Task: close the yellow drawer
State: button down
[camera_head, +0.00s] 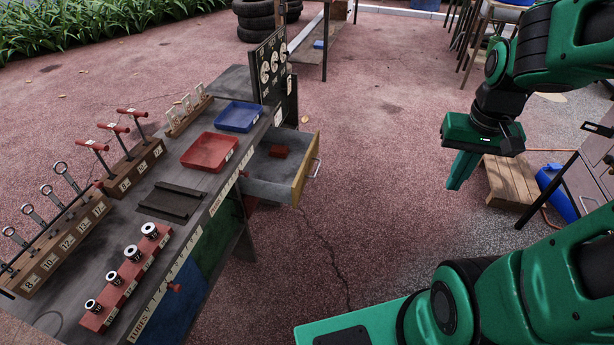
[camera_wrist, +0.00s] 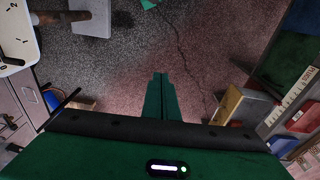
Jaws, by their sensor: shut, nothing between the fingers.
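The yellow drawer (camera_head: 302,182) is pulled out from the right side of the workbench, with a yellow front and a pale bar handle (camera_head: 316,168). A small red block (camera_head: 278,151) lies inside it. The drawer also shows at the right of the wrist view (camera_wrist: 232,104). My gripper (camera_head: 455,184) is shut and empty, pointing down in the air well to the right of the drawer front, touching nothing. Its closed green fingers show in the middle of the wrist view (camera_wrist: 158,80).
The workbench (camera_head: 62,240) carries a red tray (camera_head: 209,151), a blue tray (camera_head: 238,116), socket blocks and racks of tools. A wooden crate (camera_head: 512,181) and a grey cabinet (camera_head: 585,180) stand at the right. The floor between drawer and gripper is clear.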

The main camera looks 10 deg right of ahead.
jog(key=w+a+f+n+t, duration=0.1)
jog(key=w+f, duration=0.4)
jog(key=w, duration=0.5)
jog(key=t+y, duration=0.3)
jog(key=t, duration=0.2)
send_near(302, 180)
jog(key=x, duration=0.3)
jog(key=shift+w+a+f, duration=0.15)
jog(key=shift+f, duration=0.15)
